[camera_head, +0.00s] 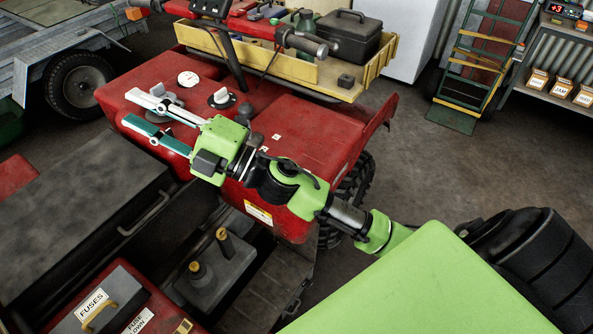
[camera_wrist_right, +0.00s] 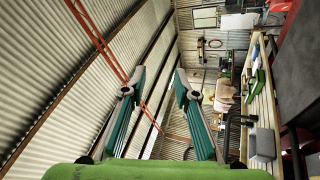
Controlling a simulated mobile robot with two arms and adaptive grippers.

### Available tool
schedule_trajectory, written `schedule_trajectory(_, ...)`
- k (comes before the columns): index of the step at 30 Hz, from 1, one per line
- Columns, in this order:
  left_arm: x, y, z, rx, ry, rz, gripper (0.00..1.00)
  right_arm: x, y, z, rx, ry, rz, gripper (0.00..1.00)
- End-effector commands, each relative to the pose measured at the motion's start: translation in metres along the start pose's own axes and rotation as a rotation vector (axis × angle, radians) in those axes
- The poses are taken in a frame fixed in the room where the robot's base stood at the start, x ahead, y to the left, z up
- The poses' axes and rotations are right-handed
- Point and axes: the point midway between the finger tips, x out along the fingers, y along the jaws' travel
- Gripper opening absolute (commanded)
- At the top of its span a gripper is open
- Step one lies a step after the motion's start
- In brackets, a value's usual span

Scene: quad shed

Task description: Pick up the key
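My right gripper (camera_head: 127,106) is held over the red quad body (camera_head: 290,130), its fingers pointing left. Its two fingers are spread apart with nothing between them. They also show spread and empty in the right wrist view (camera_wrist_right: 158,85). A small white knob-like piece (camera_head: 221,97) stands on a dark round base on the red panel, just beyond the gripper. I cannot tell whether it is the key; no other key can be made out. A grey round part on the panel is partly hidden behind the upper finger. My left gripper is not in view.
A white gauge (camera_head: 188,78) sits on the red panel. The handlebar (camera_head: 303,43) and yellow cargo tray (camera_head: 335,83) with a dark toolbox (camera_head: 347,37) lie beyond. A fuse box (camera_head: 93,304) is at lower left. Open floor (camera_head: 450,165) lies to the right.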

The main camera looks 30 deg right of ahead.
Motion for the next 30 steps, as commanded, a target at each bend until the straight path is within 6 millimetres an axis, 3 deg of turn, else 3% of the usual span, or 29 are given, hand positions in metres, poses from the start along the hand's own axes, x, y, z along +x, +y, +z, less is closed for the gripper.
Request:
schedule_trajectory(1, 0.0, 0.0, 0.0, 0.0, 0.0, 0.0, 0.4, 0.01, -0.001, -0.022, -0.107, 0.137, -0.033, 0.28)
schedule_trajectory(4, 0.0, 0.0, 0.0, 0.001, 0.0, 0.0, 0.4, 0.011, -0.022, -0.061, -0.312, 0.407, -0.142, 0.28)
schedule_trajectory(6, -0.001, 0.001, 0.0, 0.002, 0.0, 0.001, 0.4, 0.0, -0.046, -0.073, -0.45, 0.578, -0.252, 0.28)
schedule_trajectory(8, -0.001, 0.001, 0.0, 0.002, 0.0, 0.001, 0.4, -0.015, -0.067, -0.071, -0.561, 0.709, -0.368, 0.28)
schedule_trajectory(11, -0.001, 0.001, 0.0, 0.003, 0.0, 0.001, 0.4, -0.051, -0.097, -0.043, -0.733, 0.893, -0.605, 0.28)
schedule_trajectory(14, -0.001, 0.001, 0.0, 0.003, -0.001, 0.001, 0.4, -0.095, -0.108, 0.012, -0.867, 1.019, -0.891, 0.28)
schedule_trajectory(17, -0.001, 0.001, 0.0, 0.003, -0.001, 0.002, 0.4, -0.142, -0.095, 0.076, -0.949, 1.08, -1.194, 0.28)
schedule_trajectory(21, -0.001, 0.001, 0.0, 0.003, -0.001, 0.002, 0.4, -0.197, -0.05, 0.145, -0.972, 1.074, -1.556, 0.28)
schedule_trajectory(26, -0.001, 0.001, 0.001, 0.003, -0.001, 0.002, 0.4, -0.234, -0.007, 0.181, -0.942, 1.034, -1.795, 0.28)
schedule_trajectory(30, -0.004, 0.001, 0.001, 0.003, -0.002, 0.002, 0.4, -0.248, -0.001, 0.191, -0.921, 1.021, -1.862, 0.28)
